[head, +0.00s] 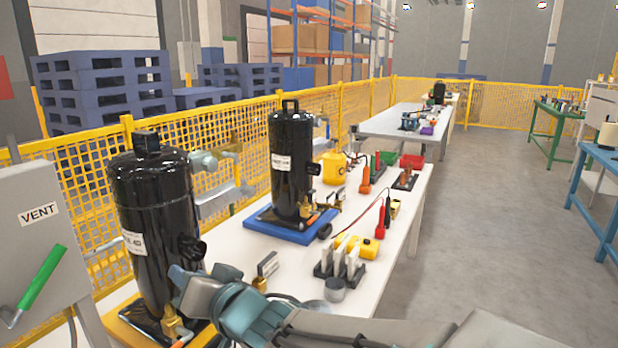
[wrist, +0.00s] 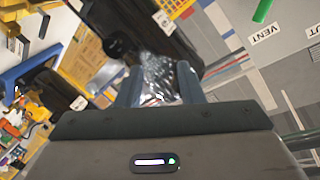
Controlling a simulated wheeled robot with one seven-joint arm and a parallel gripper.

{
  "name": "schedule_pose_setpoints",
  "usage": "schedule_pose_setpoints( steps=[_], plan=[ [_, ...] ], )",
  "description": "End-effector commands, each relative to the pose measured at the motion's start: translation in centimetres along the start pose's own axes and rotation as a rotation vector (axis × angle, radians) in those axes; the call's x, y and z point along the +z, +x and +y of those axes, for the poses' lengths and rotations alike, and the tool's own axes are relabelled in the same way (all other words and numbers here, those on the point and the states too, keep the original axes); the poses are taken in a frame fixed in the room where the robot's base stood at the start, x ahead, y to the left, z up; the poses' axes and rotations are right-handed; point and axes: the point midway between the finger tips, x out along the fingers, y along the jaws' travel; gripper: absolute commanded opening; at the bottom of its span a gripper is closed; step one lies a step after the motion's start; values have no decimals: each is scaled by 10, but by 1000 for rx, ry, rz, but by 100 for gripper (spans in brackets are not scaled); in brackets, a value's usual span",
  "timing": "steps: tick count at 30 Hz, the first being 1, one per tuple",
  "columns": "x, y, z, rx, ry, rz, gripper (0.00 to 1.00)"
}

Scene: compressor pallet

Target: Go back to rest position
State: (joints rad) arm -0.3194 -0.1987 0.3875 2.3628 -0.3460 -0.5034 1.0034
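My gripper (head: 188,284) is in front of the lower right side of the near black compressor (head: 150,215), close to its side port. In the wrist view its two fingers (wrist: 160,88) stand apart. A shiny, speckled patch shows between and beyond them; I cannot tell what it is, and nothing is clearly gripped. The near compressor also fills the top of the wrist view (wrist: 125,22). My forearm stretches from the lower right of the head view and hides part of the table front.
A second black compressor (head: 291,165) stands on a blue base (head: 262,224) on the white table (head: 408,225). Tools, a yellow block (head: 357,246) and a dark rack (head: 341,262) lie nearby. A grey VENT box (head: 35,225) with a green handle is at left. The right aisle floor is clear.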

Motion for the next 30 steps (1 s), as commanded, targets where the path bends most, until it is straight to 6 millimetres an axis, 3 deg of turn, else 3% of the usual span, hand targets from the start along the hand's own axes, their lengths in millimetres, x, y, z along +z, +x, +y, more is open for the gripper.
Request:
schedule_pose_setpoints(
  steps=[1,6,9,15,19,24,30],
  plan=[
    [-19,-10,16,87,-28,0,34],
    [-48,-47,77,362,-107,-54,34],
    [-60,-77,109,511,-132,-110,34],
    [-72,-147,153,761,-136,-267,34],
    [-73,-197,168,880,-108,-396,34],
    [-65,-258,171,972,-39,-584,34],
    [-52,-306,161,990,36,-751,34]
  ],
)
